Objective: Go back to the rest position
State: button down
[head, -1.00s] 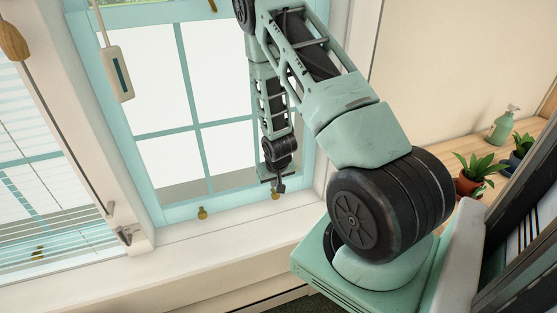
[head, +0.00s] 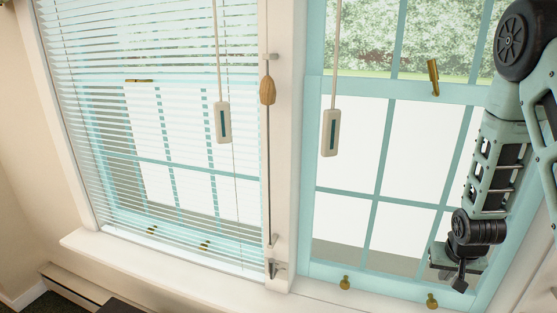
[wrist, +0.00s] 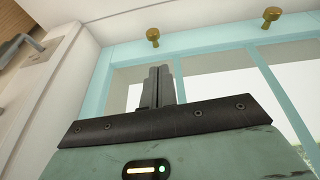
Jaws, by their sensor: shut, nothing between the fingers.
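My gripper (head: 461,281) hangs at the lower right of the head view, in front of the right window's lower sash. In the wrist view my gripper (wrist: 162,72) has its two fingers together with nothing between them. The right window (head: 420,145) has a teal frame, and the gripper appears apart from it. Two brass sash lifts show at the window's edge in the wrist view (wrist: 271,15). My arm runs up along the right edge of the head view, partly cut off.
A left window has lowered white blinds (head: 165,75). A cord with a wooden knob (head: 267,90) hangs between the windows, near two white cord pendants (head: 330,132). A white sill (head: 170,262) runs below. A metal cleat (head: 275,268) is on the post.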

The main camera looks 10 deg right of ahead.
jog(key=a+r+n+y, duration=0.25)
jog(key=a+r, duration=0.25)
jog(key=a, duration=0.7)
jog(key=a+r+n+y, duration=0.1)
jog(key=a+r+n, duration=0.35)
jog(key=a, duration=0.75)
jog(key=s+a+r+n+g, duration=0.1)
jog(key=s+a+r+n, duration=0.2)
jog(key=s+a, duration=0.4)
jog(key=s+a+r+n+g, duration=0.2)
jog(key=s+a+r, duration=0.3)
jog(key=s, duration=0.5)
jog(key=shift+s+a+r+n, duration=0.25)
jog(key=shift+a+n, duration=0.55)
jog(key=shift+a, duration=0.15)
